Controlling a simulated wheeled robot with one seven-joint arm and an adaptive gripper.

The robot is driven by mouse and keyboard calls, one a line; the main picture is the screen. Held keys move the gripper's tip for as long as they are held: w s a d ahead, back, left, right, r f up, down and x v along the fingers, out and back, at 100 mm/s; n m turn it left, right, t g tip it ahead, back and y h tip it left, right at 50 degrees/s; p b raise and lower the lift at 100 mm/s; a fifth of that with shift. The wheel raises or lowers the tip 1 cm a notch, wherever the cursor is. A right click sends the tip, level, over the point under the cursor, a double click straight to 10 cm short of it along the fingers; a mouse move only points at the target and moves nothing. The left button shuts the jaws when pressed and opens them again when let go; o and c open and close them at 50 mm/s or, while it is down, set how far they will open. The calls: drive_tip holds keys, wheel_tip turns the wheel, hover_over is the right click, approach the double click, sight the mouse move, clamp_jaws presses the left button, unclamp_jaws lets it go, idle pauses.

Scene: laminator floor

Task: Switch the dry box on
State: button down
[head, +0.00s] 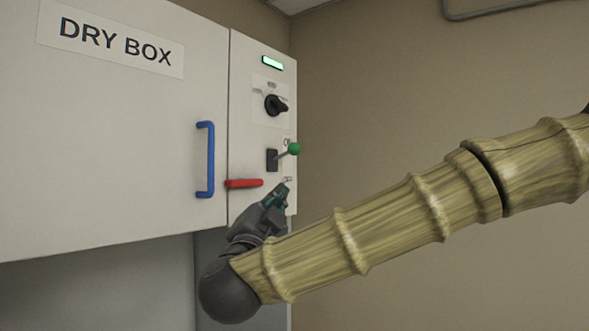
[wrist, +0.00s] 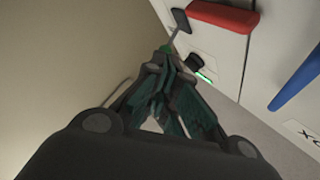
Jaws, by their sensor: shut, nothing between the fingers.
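The dry box (head: 120,140) is a pale cabinet with a lettered sign and a narrow control panel at its right. On the panel a lever with a green ball (head: 293,149) sticks out from a dark base (head: 272,160), tilted slightly up, under a partly hidden "ON" mark. My gripper (head: 283,190) is shut and empty, just below the lever with its fingers pointing up. In the wrist view the fingertips (wrist: 168,66) appear close to the green ball (wrist: 165,48), which is partly hidden; I cannot tell if they touch.
A red handle (head: 244,183) sits left of my gripper, and a blue door handle (head: 205,160) farther left. Above the lever are a black rotary knob (head: 276,105) and a lit green indicator (head: 273,63). Right of the panel is bare wall.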

wheel_tip(320, 180, up, 3)
drive_tip(key=s+m+h, duration=0.1)
drive_tip(key=p, duration=0.7)
approach(293, 146)
drive_tip(key=d+x, duration=0.1)
drive_tip(key=x, duration=0.3)
drive_tip(key=shift+p+x, duration=0.55)
drive_tip(key=shift+x, duration=0.55)
drive_tip(key=shift+w+f, duration=0.1)
drive_tip(key=shift+f, duration=0.05)
drive_tip(key=shift+b, duration=0.7)
drive_tip(key=shift+r+b, duration=0.45)
drive_tip(key=shift+b, duration=0.25)
drive_tip(key=shift+w+a+r+b, duration=0.1)
drive_tip(key=shift+r+b, duration=0.25)
drive_tip(key=shift+r, duration=0.15)
